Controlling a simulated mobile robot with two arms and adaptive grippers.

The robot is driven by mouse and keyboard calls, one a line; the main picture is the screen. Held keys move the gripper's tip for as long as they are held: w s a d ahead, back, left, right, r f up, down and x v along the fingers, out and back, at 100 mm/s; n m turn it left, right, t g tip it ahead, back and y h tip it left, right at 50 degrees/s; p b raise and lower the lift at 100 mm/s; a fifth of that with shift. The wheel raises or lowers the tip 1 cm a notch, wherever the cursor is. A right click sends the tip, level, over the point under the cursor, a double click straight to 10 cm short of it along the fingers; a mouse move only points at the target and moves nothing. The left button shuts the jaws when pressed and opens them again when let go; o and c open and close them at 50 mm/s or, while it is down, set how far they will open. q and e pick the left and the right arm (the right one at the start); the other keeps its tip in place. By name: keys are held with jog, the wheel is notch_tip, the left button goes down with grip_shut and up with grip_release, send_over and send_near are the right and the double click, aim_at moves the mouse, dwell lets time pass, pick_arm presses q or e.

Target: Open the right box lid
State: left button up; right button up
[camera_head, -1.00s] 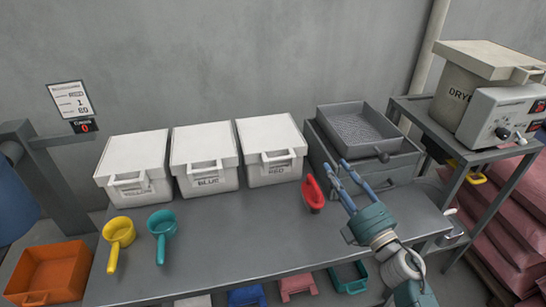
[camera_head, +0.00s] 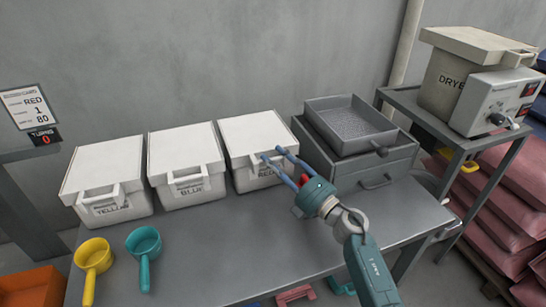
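The right box is a white box (camera_head: 243,180) marked RED, with a white lid (camera_head: 255,130) lying shut on it. My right gripper (camera_head: 273,154) is at the front of this box, over its front handle. Its two blue fingers are apart with nothing seen held between them. The fingers hide part of the handle and label, and I cannot tell whether they touch the handle. My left gripper is not in view.
Two similar white boxes, BLUE (camera_head: 190,190) and YELLOW (camera_head: 118,207), stand shut to the left. A red scoop (camera_head: 303,180) is mostly hidden behind my gripper. A grey drawer unit with a tray (camera_head: 351,124) stands close right. Yellow (camera_head: 94,254) and teal (camera_head: 143,240) scoops lie front left.

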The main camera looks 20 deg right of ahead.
jog(key=shift+w+a+r, duration=0.1)
jog(key=shift+w+a, duration=0.1)
jog(key=shift+w, duration=0.3)
jog(key=shift+a, duration=0.1)
grip_shut()
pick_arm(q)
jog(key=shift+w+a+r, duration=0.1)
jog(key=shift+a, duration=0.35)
